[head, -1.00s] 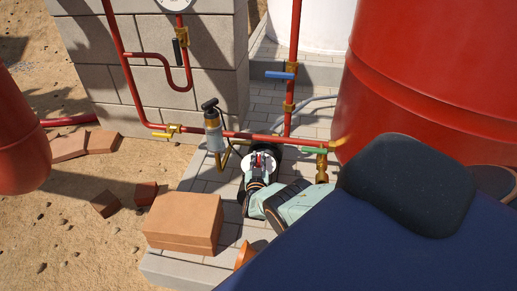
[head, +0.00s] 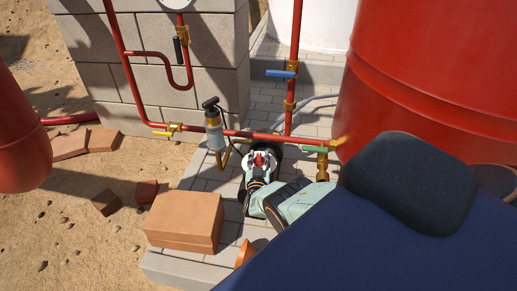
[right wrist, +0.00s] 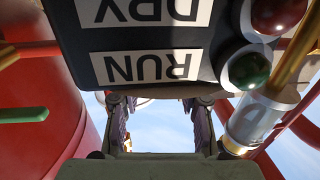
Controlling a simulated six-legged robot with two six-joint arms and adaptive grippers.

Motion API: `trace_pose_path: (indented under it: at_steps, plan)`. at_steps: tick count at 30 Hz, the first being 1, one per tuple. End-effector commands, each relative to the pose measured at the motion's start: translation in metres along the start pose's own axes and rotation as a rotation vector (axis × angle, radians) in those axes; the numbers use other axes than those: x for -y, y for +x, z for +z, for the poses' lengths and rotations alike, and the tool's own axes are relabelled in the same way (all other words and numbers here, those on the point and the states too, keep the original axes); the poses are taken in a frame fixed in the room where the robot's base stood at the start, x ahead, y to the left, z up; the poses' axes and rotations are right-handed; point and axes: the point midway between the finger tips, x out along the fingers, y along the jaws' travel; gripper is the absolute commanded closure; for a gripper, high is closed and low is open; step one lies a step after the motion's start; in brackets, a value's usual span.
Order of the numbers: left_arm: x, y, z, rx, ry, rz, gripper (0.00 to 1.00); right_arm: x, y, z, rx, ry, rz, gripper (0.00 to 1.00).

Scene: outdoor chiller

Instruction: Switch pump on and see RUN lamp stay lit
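In the right wrist view a black control box (right wrist: 110,75) appears upside down and very close. Its white labels read DRY (right wrist: 145,10) and RUN (right wrist: 150,67). A red lamp (right wrist: 278,14) sits beside DRY and a green lamp (right wrist: 248,68) beside RUN; both look dark, with no clear glow. My right gripper (head: 262,160) is by the foot of the piping in the head view. In the right wrist view its two fingers (right wrist: 160,112) stand apart, with sky between them. The switch is not identifiable. My left gripper is not in view.
A clear-bodied fitting with a black top (head: 214,130) stands just left of my right gripper. The red pipe (head: 250,134) runs behind it, with a green-handled valve (head: 313,150). Bricks (head: 185,220) lie at left front. A large red tank (head: 430,80) stands at right.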

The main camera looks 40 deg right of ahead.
Motion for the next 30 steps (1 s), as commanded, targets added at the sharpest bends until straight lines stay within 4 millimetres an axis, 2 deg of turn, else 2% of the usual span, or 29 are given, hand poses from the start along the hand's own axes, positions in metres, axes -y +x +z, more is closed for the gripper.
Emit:
trace_pose_path:
  at_steps: [17, 30]
  plan:
    - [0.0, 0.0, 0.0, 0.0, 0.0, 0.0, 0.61, 0.002, -0.029, -0.001, 0.001, 0.0, -0.002, 0.62]
    - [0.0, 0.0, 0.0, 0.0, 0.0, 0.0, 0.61, 0.001, -0.086, -0.001, 0.001, 0.0, -0.002, 0.62]
